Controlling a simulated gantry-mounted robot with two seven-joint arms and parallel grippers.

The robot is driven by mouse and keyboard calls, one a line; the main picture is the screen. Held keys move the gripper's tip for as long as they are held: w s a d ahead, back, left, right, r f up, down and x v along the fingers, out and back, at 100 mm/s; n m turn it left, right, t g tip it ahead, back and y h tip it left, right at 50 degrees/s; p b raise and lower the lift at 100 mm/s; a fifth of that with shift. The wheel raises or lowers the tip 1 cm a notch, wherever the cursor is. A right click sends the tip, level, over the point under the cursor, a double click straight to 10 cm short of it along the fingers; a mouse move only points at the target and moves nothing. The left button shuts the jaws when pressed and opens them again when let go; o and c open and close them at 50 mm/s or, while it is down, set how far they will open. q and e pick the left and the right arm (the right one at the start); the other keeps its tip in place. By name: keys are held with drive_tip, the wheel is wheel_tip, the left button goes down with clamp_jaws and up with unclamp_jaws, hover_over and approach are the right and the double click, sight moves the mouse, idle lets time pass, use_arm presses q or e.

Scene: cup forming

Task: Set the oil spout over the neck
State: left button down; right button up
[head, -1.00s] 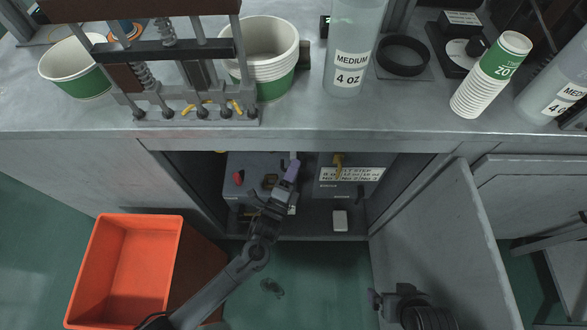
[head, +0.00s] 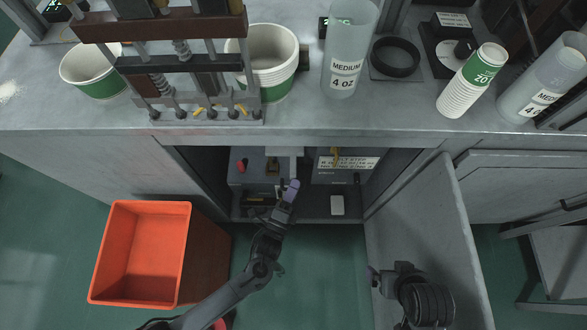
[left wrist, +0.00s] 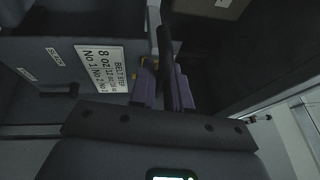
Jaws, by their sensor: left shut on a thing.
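My left gripper (head: 291,188) reaches into the open cabinet under the counter, in front of the grey boxes. In the left wrist view its purple-padded fingers (left wrist: 165,90) are shut on a slim dark thing (left wrist: 165,42), which stands up between them. I cannot tell for sure whether this is the oil spout.
The BELT STEP label (head: 349,163) is on the right-hand grey box. A red knob (head: 241,166) is on the left-hand box. The open door (head: 430,225) bounds the right side. An orange bin (head: 140,252) stands left.

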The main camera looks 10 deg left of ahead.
use_arm(q)
drive_tip(key=shift+r, duration=0.1)
drive_tip(key=c, duration=1.3)
unclamp_jaws()
drive_tip(key=shift+s, duration=0.15)
drive_tip(key=shift+o, duration=0.7)
drive_tip(key=shift+s, duration=0.15)
drive_tip(key=p+v, duration=0.2)
drive_tip(key=v, duration=0.8)
drive_tip(key=shift+s, duration=0.4)
